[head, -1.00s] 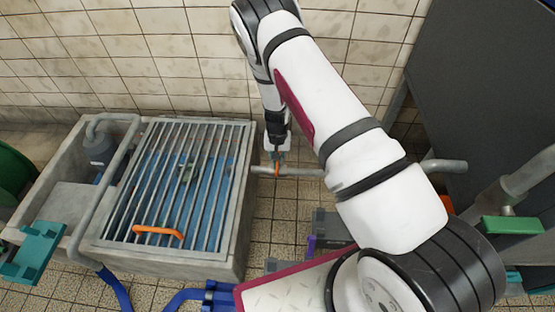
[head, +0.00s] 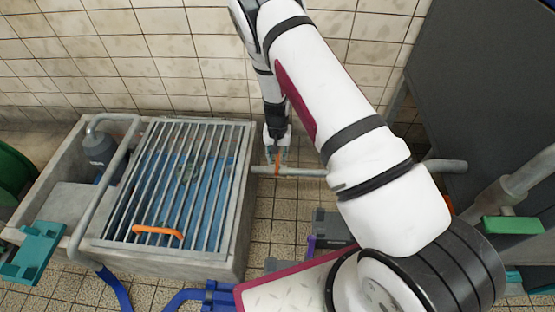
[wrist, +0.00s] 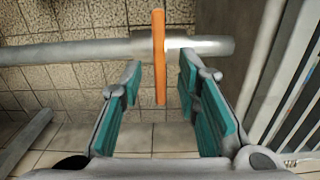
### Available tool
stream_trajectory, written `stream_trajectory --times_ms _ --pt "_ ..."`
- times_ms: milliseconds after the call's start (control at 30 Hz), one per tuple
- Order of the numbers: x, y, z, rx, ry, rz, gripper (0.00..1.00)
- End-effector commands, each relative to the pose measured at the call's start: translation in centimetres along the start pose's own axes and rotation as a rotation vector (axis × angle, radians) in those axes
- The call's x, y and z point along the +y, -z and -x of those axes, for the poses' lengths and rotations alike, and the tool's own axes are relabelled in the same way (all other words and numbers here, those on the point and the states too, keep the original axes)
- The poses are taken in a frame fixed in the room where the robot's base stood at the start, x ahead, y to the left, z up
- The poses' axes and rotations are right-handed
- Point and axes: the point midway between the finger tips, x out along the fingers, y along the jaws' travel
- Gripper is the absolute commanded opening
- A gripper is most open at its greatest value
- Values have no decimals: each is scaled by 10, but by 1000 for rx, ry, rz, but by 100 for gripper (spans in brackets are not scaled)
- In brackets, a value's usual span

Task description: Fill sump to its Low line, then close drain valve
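The sump (head: 205,262) is a concrete basin at left in the head view, under a metal grate with blue water below it. No Low line can be made out. The drain valve shows as an orange lever (head: 277,160) on a grey pipe (head: 305,171) from the sump's right side. In the wrist view the lever (wrist: 159,50) lies across the pipe (wrist: 80,52). My gripper (head: 275,158) is at the lever. In the wrist view my gripper (wrist: 160,78) is open, its teal fingers on either side of the lever's near end with gaps visible.
An orange handle (head: 158,232) is on the grate (head: 150,190). A dark grey rounded device (head: 98,148) stands in the left compartment. A teal bracket (head: 33,252) and blue hose (head: 115,290) are at lower left. A dark cabinet (head: 480,80) stands at right.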

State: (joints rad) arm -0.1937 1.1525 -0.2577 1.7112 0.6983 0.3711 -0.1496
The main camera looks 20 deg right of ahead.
Motion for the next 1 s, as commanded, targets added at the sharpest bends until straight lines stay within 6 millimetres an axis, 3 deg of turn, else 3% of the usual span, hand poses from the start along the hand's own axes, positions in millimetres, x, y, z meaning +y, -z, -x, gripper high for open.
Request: stream_trajectory --times_ms 200,400,600,1000 --pt "-1 1 48 2 2 1 30" --pt "0 1 78 2 1 1 30" --pt "0 0 90 -1 0 0 30" --pt "0 0 91 -1 -1 0 30"
